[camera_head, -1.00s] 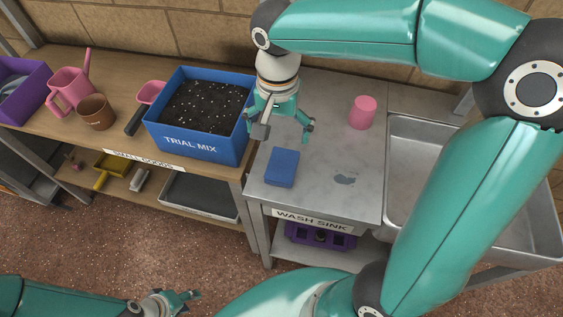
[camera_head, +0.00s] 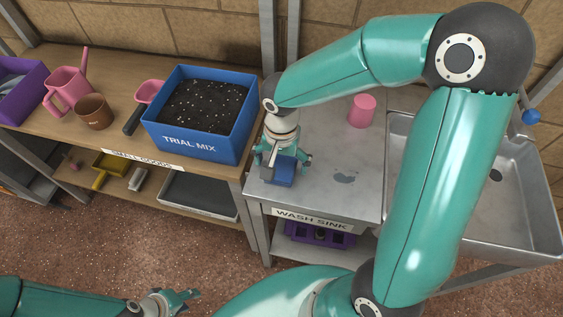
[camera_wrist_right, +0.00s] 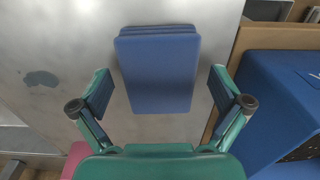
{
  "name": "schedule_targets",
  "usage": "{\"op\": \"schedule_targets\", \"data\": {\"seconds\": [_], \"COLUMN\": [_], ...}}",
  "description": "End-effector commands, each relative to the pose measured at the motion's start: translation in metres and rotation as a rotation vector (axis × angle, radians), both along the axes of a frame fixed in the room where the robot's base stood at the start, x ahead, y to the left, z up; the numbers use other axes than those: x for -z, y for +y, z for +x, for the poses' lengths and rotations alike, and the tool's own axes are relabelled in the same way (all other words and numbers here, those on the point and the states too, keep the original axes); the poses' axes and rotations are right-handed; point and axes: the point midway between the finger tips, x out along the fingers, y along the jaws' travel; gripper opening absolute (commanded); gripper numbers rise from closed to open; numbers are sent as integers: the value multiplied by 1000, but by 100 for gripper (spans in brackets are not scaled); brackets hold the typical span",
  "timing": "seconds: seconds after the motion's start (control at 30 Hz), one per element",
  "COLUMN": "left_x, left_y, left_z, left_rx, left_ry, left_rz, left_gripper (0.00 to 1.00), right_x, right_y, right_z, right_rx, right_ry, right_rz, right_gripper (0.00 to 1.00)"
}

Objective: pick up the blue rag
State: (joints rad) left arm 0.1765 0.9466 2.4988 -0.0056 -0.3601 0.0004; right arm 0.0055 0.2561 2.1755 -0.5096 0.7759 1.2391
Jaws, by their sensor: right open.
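The blue rag (camera_head: 284,174) is a folded rectangular block lying on the metal top of the wash sink bench (camera_head: 345,205). My right gripper (camera_head: 284,165) is over it, fingers pointing down, and hides part of it in the head view. In the right wrist view, the rag (camera_wrist_right: 158,70) lies ahead of and between the two spread fingers of the right gripper (camera_wrist_right: 157,92), with a gap on each side. The right gripper is open and empty. My left gripper (camera_head: 180,299) is low at the bottom left, away from the benches; its fingers look apart and empty.
A blue TRIAL MIX box (camera_head: 200,143) of soil stands just left of my right gripper. A pink cup (camera_head: 362,111) stands behind right on the metal top, and the sink basin (camera_head: 540,235) is further right. The metal around the dark wet patch (camera_head: 344,178) is clear.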

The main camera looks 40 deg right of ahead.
Motion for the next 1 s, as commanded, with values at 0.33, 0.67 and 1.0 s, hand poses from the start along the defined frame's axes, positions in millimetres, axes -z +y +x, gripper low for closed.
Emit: {"op": "schedule_targets", "data": {"seconds": [0.33,0.67,1.0], "left_x": [0,0,0], "left_y": [0,0,0], "left_z": [0,0,0], "left_rx": [0,0,0], "left_ry": [0,0,0], "left_rz": [0,0,0], "left_gripper": [40,40,40], "right_x": [0,0,-8], "right_y": [0,0,0], "right_z": [0,0,1], "right_rx": [0,0,1], "right_ry": [0,0,-3], "right_rz": [0,0,-2], "right_gripper": [75,36,36]}}
